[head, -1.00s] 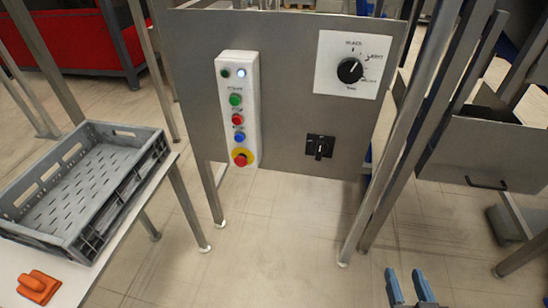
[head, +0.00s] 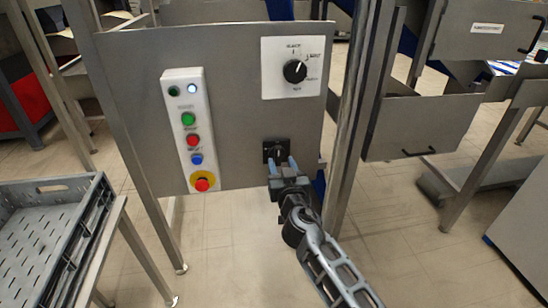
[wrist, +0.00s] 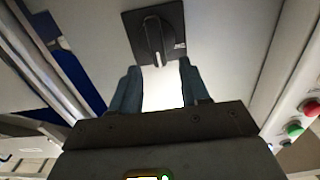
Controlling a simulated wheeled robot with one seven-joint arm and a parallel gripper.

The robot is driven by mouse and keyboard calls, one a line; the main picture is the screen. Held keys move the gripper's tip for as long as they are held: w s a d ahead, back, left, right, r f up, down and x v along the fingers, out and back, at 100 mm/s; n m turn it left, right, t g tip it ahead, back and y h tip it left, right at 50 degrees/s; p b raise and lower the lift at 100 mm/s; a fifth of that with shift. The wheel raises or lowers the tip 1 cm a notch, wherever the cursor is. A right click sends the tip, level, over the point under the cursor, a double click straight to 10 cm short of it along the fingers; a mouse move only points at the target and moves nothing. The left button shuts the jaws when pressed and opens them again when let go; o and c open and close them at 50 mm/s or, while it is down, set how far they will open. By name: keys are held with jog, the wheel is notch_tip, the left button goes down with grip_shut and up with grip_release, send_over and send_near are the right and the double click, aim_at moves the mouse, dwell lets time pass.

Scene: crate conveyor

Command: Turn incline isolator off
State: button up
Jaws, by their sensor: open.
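The isolator is a black rotary handle on a square black plate (head: 268,148), low on the right of the grey metal panel. In the wrist view the isolator handle (wrist: 154,38) shows close up, lying along the picture's vertical, just beyond my fingertips. My gripper (head: 281,166) is open with blue fingers, right at the isolator in the head view. In the wrist view my gripper (wrist: 158,78) has its fingers on either side of the handle's lower end, apart from it. Part of the plate is hidden behind the fingers in the head view.
A white button box (head: 188,130) with lamps, buttons and a red stop knob is left on the panel. A black selector dial (head: 295,71) sits above the isolator. A steel post (head: 352,130) stands close to the right. A grey crate (head: 93,215) is at the left.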

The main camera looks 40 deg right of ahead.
aim_at(279, 154)
jog(key=shift+x, duration=2.2)
jog(key=shift+s, duration=0.1)
grip_shut()
